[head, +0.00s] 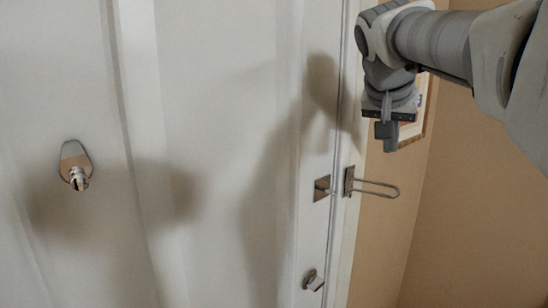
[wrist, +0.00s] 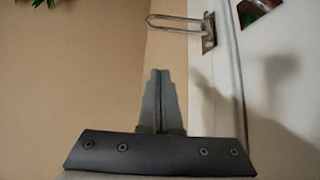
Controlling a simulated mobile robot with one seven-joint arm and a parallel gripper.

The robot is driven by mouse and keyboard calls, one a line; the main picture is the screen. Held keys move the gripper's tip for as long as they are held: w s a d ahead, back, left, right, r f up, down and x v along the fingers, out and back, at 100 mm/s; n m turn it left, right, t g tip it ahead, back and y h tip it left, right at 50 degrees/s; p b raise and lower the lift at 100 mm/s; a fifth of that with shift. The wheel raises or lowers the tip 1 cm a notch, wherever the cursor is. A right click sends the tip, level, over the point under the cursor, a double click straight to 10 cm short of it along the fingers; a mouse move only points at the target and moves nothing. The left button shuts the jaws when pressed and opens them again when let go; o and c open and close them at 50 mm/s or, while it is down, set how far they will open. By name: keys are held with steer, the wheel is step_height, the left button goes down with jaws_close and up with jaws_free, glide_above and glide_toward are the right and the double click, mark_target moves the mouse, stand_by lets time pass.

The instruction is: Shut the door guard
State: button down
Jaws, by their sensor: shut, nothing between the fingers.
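The door guard is a metal loop (head: 378,189) on a mounting plate (head: 348,181) fixed to the white door frame. The loop points right, away from the door, over the beige wall. Its catch plate (head: 322,188) is on the white door (head: 215,120), left of the gap. My gripper (head: 387,140) is above the loop in the head view, shut and empty, apart from it. In the wrist view, the shut fingers (wrist: 161,75) stand upright, with the loop (wrist: 178,24) beyond their tips, slightly right.
A small latch knob (head: 313,281) is low on the door's edge. A door handle (head: 76,170) is at the left. A framed picture (head: 417,120) hangs on the wall behind my gripper. The wall (head: 450,210) right of the loop is clear.

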mark_target(386, 186)
steer(key=shift+w+d+f+p, duration=0.25)
steer(key=shift+w+f+p, duration=0.1)
steer(key=shift+f, duration=0.95)
steer(key=shift+w+d+f+p, duration=0.3)
steer(key=shift+w+f+p, duration=0.1)
steer(key=shift+f, duration=0.95)
steer(key=shift+w+d+f+p, duration=0.25)
steer(key=shift+w+f+p, duration=0.1)
steer(key=shift+f, duration=0.95)
steer(key=shift+s+b, duration=0.1)
steer(key=shift+b, duration=0.25)
steer(key=shift+a+m, duration=0.2)
steer(key=shift+m, duration=0.1)
steer(key=shift+s, duration=0.1)
